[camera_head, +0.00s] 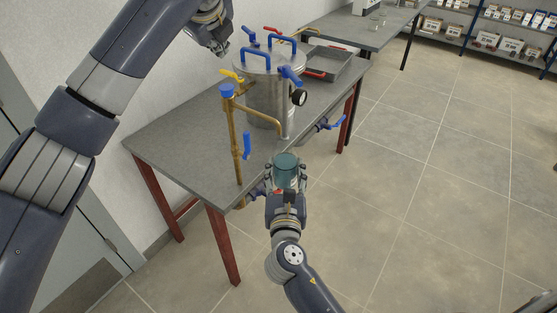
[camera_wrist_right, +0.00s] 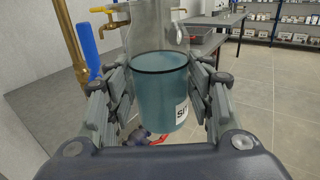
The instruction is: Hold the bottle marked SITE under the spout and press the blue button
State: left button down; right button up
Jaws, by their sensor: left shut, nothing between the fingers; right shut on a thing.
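The bottle marked SITE (camera_head: 286,170) is teal with a dark rim and stands roughly upright in my right gripper (camera_head: 286,187). In the right wrist view the bottle (camera_wrist_right: 160,95) sits between both fingers, with part of its white label showing "SI". The blue button (camera_head: 227,90) tops the brass pipe.
A steel vessel (camera_head: 262,95) with blue handles and a gauge (camera_head: 299,97) stands on the grey table (camera_head: 180,135). A metal tray (camera_head: 335,65) lies behind it. Blue-handled valves stick out at the table's front edge. The floor at right is clear.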

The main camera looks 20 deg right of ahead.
jog(key=s+d+p, duration=0.1)
jog(key=s+d, duration=0.4)
jog(key=s, duration=0.1)
jog(key=shift+s+p, duration=0.2)
jog(key=shift+p, duration=0.2)
dwell(0.3)
